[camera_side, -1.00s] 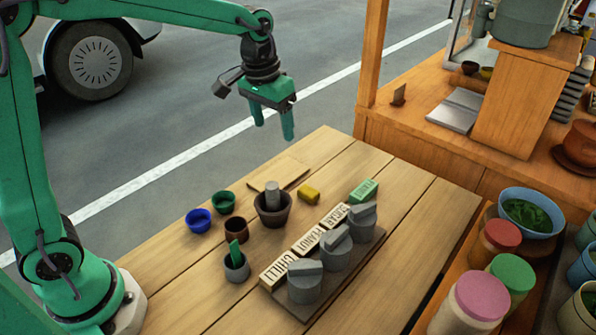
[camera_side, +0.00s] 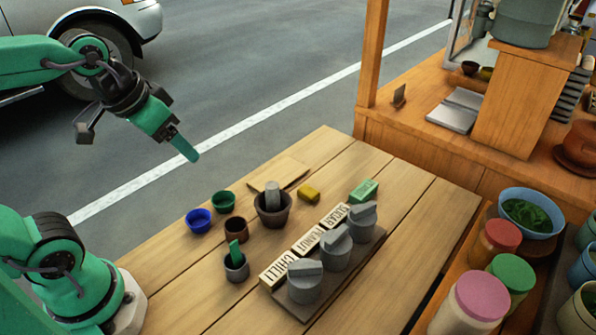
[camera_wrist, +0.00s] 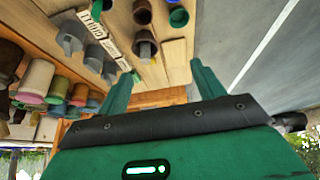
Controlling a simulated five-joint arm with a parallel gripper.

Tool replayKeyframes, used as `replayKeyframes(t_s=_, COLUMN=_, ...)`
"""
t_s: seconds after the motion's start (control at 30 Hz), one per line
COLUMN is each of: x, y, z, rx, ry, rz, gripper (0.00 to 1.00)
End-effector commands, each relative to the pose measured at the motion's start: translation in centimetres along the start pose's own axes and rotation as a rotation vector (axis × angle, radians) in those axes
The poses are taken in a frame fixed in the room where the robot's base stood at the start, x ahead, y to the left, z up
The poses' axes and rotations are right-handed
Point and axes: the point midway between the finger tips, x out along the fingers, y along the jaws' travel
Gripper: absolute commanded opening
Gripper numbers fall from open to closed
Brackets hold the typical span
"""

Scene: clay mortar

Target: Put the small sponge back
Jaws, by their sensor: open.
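A small yellow block (camera_side: 308,192), which looks like the small sponge, lies on the wooden table just right of the dark mortar (camera_side: 272,213). A grey pestle (camera_side: 272,194) stands in the mortar. A thin flat board (camera_side: 286,174) lies behind them. My gripper (camera_side: 186,149) is in the air left of the table's far edge, well away from the yellow block, and tilted down to the right. In the wrist view its two fingers (camera_wrist: 163,82) are spread apart with nothing between them.
A green labelled block (camera_side: 364,190) lies right of the yellow one. Lidded grey pots (camera_side: 335,248) stand on a board beside the name blocks (camera_side: 307,239). Blue (camera_side: 198,221), green (camera_side: 223,202) and brown (camera_side: 236,229) cups stand at left, near a grey cup (camera_side: 236,267).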

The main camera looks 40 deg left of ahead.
Motion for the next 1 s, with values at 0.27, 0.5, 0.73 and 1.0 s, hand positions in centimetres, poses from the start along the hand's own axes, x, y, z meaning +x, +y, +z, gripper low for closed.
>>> replayKeyframes(t_s=0.27, x=-0.1, y=-0.3, z=2.2, rx=0.002, ry=0.038, rz=-0.005, gripper=0.68)
replayKeyframes(t_s=0.5, x=-0.1, y=-0.3, z=2.3, rx=0.002, ry=0.038, rz=-0.005, gripper=0.68)
replayKeyframes(t_s=0.73, x=-0.1, y=-0.3, z=2.2, rx=0.002, ry=0.038, rz=-0.005, gripper=0.68)
replayKeyframes(t_s=1.0, x=-0.1, y=-0.3, z=2.2, rx=0.002, ry=0.038, rz=-0.005, gripper=0.68)
